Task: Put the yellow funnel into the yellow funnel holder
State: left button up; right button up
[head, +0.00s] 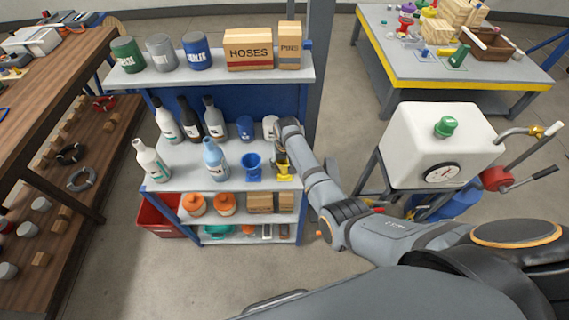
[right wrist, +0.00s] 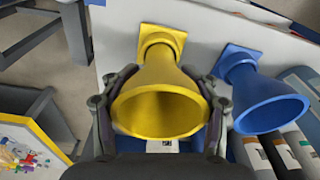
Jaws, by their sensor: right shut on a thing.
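The yellow funnel (right wrist: 165,108) is between the fingers of my right gripper (right wrist: 160,112), its wide mouth toward the wrist camera. My right gripper is shut on it. The funnel's narrow end points at the yellow funnel holder (right wrist: 172,33), a square-based piece on the white shelf. The spout's tip is hidden, so I cannot tell how deep it sits in the holder. In the head view my right gripper (head: 281,157) is over the right end of the middle shelf, with yellow (head: 284,174) showing beneath it. My left gripper is not in view.
A blue funnel (right wrist: 268,100) stands close beside the yellow one in a blue holder. Bottles, including a light blue one (head: 215,160), and cups share the shelf (head: 185,180). A frame post (head: 317,70) rises behind my right arm. A white tank (head: 440,140) stands to the right.

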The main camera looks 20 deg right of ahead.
jog(key=shift+f+b, duration=0.4)
jog(key=shift+f, duration=0.3)
jog(key=o, duration=1.4)
jog(key=shift+o, duration=0.2)
jog(key=r, duration=0.4)
jog(key=s+r, duration=0.1)
jog(key=r, duration=0.7)
jog(key=shift+s, duration=0.25)
